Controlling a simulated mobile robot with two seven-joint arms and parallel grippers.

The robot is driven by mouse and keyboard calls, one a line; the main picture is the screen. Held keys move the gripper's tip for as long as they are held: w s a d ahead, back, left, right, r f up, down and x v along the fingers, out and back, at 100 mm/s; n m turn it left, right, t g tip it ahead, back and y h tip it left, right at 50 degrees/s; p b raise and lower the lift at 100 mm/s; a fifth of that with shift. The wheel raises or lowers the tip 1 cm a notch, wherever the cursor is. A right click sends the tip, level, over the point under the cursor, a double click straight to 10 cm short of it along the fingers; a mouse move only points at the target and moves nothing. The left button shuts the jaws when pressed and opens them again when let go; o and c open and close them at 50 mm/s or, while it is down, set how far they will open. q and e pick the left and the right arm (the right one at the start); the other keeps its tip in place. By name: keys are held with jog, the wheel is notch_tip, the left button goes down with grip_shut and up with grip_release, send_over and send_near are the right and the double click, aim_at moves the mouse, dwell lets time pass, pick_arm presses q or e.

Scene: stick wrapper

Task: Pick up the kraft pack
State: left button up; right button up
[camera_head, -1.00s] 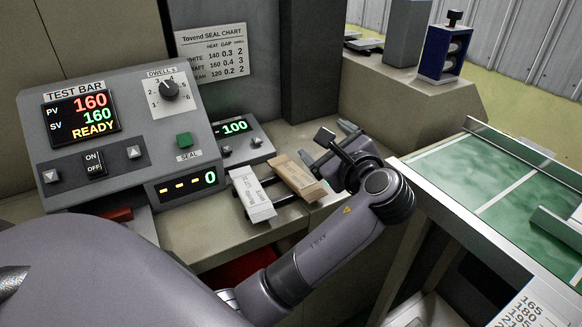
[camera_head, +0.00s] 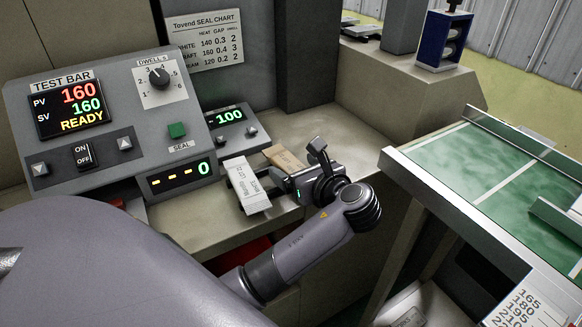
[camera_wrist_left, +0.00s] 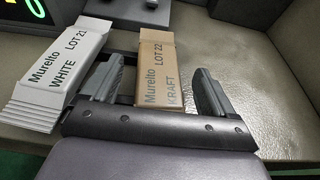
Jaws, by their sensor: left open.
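The brown kraft pack (camera_head: 283,157) lies to the right of the white pack (camera_head: 247,186). In the head view my gripper hides part of it. In the left wrist view the kraft pack (camera_wrist_left: 156,65) shows its label "Murelto LOT 22 KRAFT". My left gripper (camera_wrist_left: 157,84) is open, with one finger on each side of the kraft pack. A gap shows between the right finger and the pack. The left finger lies between the kraft pack and the white pack (camera_wrist_left: 62,75). In the head view my left gripper (camera_head: 290,176) reaches over the pack's near end.
The sealing machine (camera_head: 112,125) with its displays and knob stands at the left. A smaller display box (camera_head: 232,127) stands behind the packs. The bench top is bare to the right of the packs. A green-topped table (camera_head: 480,170) stands at the right.

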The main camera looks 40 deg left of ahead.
pick_arm(q)
jog(key=c, duration=1.1)
